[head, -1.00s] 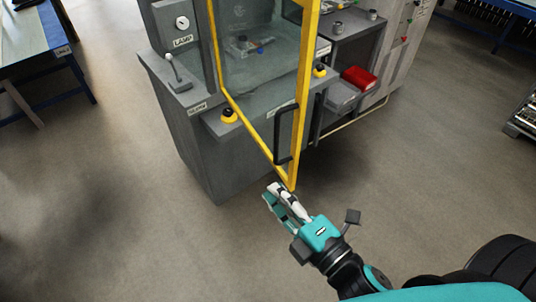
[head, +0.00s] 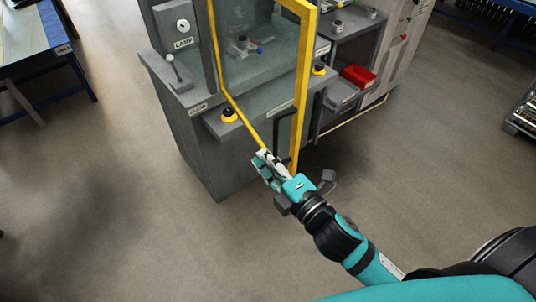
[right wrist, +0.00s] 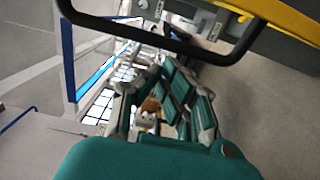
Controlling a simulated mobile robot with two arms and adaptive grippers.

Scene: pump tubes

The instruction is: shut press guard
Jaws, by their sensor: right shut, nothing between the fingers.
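The press guard (head: 304,80) is a clear panel in a yellow frame, swung open and standing out from the grey press (head: 205,150). Its black bar handle (head: 283,130) is near the lower free corner. My right gripper (head: 262,160) is shut and empty, in front of the guard's lower corner and overlapping the handle's lower end in the head view. In the right wrist view the black handle (right wrist: 160,38) crosses above the fingers (right wrist: 160,95), with the yellow frame (right wrist: 275,15) at upper right. I cannot tell whether the fingers touch the handle. My left gripper is not in view.
A lever (head: 176,72) stands on the left ledge. A red bin (head: 358,77) is on the shelf at right. A blue-edged table (head: 30,40) is at far left. The floor in front is clear.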

